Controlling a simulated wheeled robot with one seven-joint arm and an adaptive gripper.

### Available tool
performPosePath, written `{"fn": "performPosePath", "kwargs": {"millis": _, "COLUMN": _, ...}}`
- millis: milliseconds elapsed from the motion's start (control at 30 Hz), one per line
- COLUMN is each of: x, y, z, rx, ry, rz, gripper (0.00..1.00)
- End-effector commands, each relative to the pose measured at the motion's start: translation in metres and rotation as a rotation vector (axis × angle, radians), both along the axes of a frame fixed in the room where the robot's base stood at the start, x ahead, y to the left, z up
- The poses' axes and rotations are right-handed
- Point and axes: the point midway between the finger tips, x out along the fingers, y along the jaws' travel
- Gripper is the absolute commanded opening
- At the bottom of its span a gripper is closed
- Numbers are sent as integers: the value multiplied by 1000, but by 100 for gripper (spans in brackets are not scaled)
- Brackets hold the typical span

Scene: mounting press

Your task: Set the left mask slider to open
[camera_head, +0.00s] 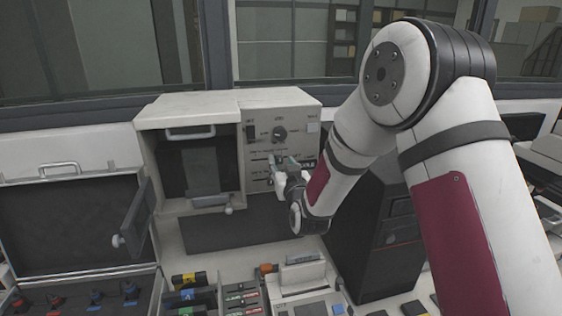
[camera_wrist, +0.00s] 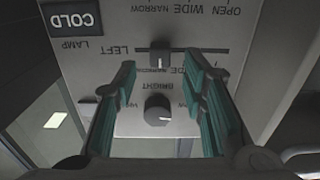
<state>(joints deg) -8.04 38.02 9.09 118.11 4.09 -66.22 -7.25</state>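The press's control panel (camera_head: 285,137) faces me. In the wrist view, a slot marked LEFT (camera_wrist: 100,51) runs across the panel, and its small dark slider knob (camera_wrist: 160,58) stands near the middle of the slot. The words OPEN, WIDE and NARROW show near the top right. My gripper (camera_wrist: 159,64) is open, its two teal-padded fingers on either side of the slider knob. I cannot tell whether either finger touches it. In the head view, my gripper (camera_head: 285,163) is at the panel's lower part and hides the slider.
A round dial (camera_wrist: 158,111) marked BRIGHT lies between the fingers in the wrist view. A larger dial (camera_head: 279,134) sits higher on the panel. The press chamber's open door (camera_head: 137,213) stands left. A black box (camera_head: 372,240) is below my arm.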

Motion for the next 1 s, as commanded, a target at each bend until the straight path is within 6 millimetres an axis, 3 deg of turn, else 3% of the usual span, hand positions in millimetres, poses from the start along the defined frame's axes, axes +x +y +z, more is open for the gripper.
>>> {"fn": "performPosePath", "kwargs": {"millis": 200, "x": 20, "y": 4, "z": 0, "rx": 0, "ry": 1, "rz": 0, "gripper": 38}}
{"fn": "performPosePath", "kwargs": {"millis": 533, "x": 24, "y": 5, "z": 0, "rx": 0, "ry": 0, "rz": 0, "gripper": 38}}
{"fn": "performPosePath", "kwargs": {"millis": 567, "x": 24, "y": 5, "z": 0, "rx": 0, "ry": 0, "rz": 0, "gripper": 36}}
{"fn": "performPosePath", "kwargs": {"millis": 733, "x": 24, "y": 5, "z": 0, "rx": 0, "ry": 0, "rz": 0, "gripper": 0}}
{"fn": "performPosePath", "kwargs": {"millis": 1000, "x": 28, "y": 7, "z": 0, "rx": 0, "ry": -1, "rz": 0, "gripper": 0}}
